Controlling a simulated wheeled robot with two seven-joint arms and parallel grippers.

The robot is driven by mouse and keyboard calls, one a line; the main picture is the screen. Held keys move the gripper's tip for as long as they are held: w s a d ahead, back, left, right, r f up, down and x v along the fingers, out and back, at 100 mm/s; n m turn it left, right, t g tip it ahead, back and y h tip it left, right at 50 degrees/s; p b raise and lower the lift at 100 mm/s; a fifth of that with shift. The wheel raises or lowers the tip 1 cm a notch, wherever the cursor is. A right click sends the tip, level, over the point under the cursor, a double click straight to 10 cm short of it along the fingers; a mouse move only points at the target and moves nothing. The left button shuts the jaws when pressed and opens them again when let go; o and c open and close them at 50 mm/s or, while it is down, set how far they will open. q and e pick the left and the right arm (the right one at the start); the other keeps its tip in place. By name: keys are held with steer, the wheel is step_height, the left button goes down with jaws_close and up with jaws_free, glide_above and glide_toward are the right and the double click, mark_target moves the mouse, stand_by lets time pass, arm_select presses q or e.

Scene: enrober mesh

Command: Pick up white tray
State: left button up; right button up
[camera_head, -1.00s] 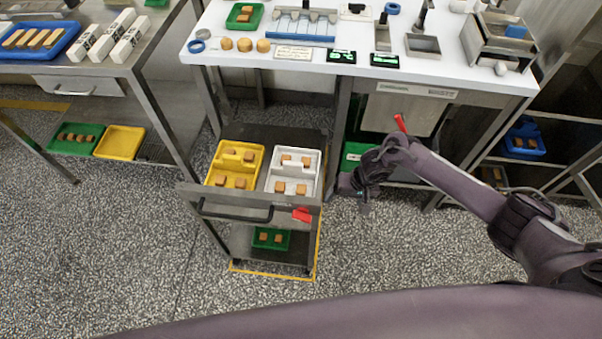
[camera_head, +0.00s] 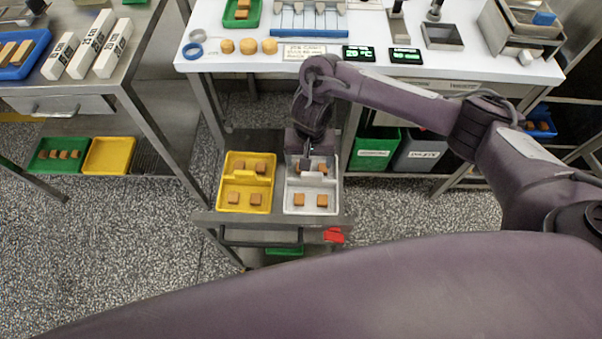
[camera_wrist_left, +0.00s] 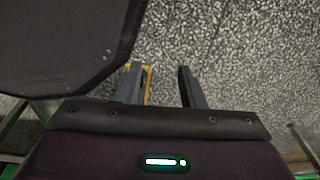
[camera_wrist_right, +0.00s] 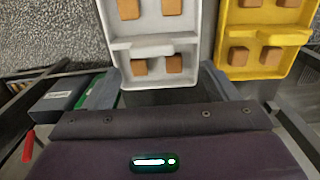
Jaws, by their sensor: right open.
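The white tray (camera_head: 311,209) holds several brown cubes and lies in the right half of a pulled-out drawer, beside the yellow tray (camera_head: 246,181). A raised divider crosses its middle. My right gripper (camera_head: 304,164) is over the far part of the white tray, pointing down. In the right wrist view its fingers (camera_wrist_right: 160,85) are spread wide on either side of the white tray's near end (camera_wrist_right: 152,84); contact cannot be told. My left gripper (camera_wrist_left: 160,85) shows only in the left wrist view, fingers apart and empty above the speckled floor.
The drawer front (camera_head: 270,224) has a dark handle and a red tag (camera_head: 334,235). A white worktop (camera_head: 240,62) with tools stands behind. Green and grey bins (camera_head: 375,150) stand right of the drawer. A steel table is at left.

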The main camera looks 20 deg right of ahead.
mark_target(312, 173)
steer(key=f, duration=0.1)
steer(key=f+b, duration=0.1)
steer(key=s+f+b, duration=0.1)
steer(key=f, duration=0.1)
steer(key=shift+d, duration=0.35)
step_height(312, 173, down, 2)
steer(key=shift+d+f+b, duration=0.1)
steer(key=shift+f+b, duration=0.1)
steer(key=shift+b, duration=0.25)
steer(key=shift+f, duration=0.3)
steer(key=c, duration=1.1)
steer(key=shift+r, duration=0.1)
steer(key=c, duration=0.6)
arm_select(q)
steer(key=shift+g, duration=0.3)
steer(key=s+f, duration=0.1)
steer(key=s+d+f, duration=0.1)
steer(key=s+f, duration=0.1)
steer(key=s, duration=0.1)
steer(key=shift+d+f, duration=0.35)
steer(key=shift+d, duration=0.05)
arm_select(e)
steer(key=shift+w, duration=0.1)
arm_select(q)
steer(key=shift+w, duration=0.1)
arm_select(e)
steer(key=shift+r, duration=0.1)
